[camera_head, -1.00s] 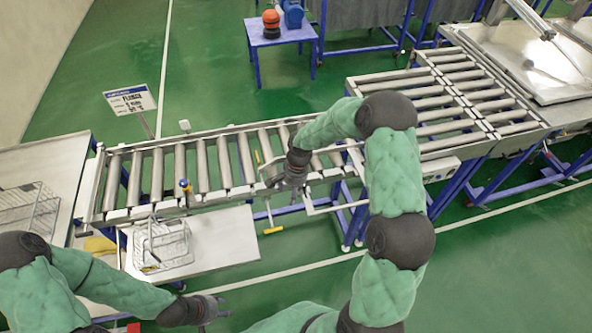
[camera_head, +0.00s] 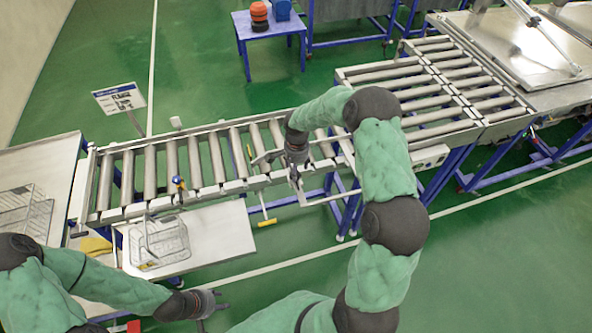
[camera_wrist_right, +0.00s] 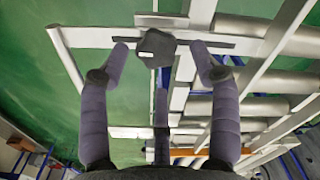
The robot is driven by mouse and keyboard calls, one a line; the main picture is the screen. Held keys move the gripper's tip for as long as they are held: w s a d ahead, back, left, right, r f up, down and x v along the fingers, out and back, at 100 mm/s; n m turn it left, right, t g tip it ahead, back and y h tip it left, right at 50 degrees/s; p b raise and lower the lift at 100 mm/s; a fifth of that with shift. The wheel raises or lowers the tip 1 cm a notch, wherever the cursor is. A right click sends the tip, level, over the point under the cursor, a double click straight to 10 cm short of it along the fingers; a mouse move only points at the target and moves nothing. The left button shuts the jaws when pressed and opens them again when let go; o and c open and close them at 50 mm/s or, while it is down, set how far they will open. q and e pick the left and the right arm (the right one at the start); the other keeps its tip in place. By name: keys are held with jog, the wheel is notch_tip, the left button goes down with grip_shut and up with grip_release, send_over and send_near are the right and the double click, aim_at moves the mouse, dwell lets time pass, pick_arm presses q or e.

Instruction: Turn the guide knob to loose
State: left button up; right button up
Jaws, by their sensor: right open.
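The dark, many-sided guide knob (camera_wrist_right: 156,47) sits on a pale rail with a thin dark bar behind it in the right wrist view. My right gripper (camera_wrist_right: 160,60) is open, with one finger on each side of the knob. A gap shows between the knob and each finger. In the head view my right gripper (camera_head: 296,168) is at the near side rail of the roller conveyor (camera_head: 215,187), and the knob is hard to make out there. My left gripper (camera_head: 214,303) is low at the front, its fingers apart and empty, away from the conveyor.
A yellow T-handle (camera_head: 267,222) hangs below the conveyor, left of my right gripper. A blue and yellow fitting (camera_head: 178,183) stands on the rail. A wire basket (camera_head: 160,242) rests on a grey shelf (camera_head: 222,243). A sign (camera_head: 120,99) stands behind.

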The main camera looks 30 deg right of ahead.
jog(key=shift+f, duration=1.05)
jog(key=c, duration=1.1)
jog(key=shift+r, duration=0.1)
